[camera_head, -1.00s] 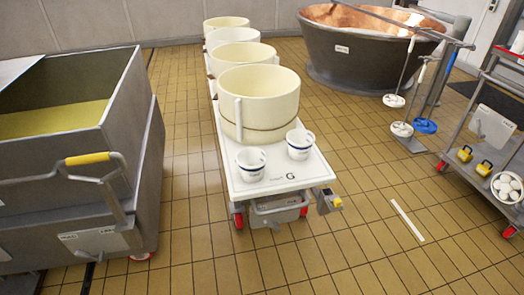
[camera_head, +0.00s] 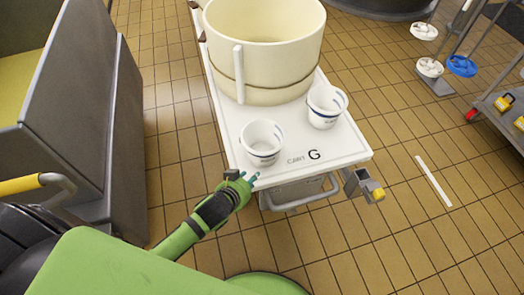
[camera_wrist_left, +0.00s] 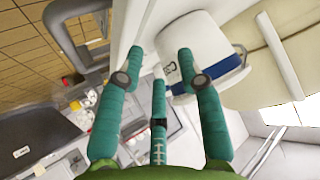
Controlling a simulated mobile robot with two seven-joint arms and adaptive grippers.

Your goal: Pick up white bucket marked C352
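Two white buckets with blue bands stand upright near the front end of the white cart top (camera_head: 335,150). The left bucket (camera_head: 262,146) is close to the front left edge; the right bucket (camera_head: 322,112) stands farther back. The marking C352 cannot be read in the head view. My left gripper (camera_head: 246,182) is at the cart's front left edge, just short of the left bucket and apart from it. In the left wrist view its teal fingers (camera_wrist_left: 161,58) are spread and empty, with a white bucket (camera_wrist_left: 196,45) beyond them; its dark marking is not clearly legible. My right gripper is not in view.
A large cream vat (camera_head: 265,65) stands behind the buckets on the cart. A grey metal bin (camera_head: 85,95) is on the left. A shelf trolley (camera_head: 505,105) is at the right. Tiled floor (camera_head: 420,230) is clear at the right front.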

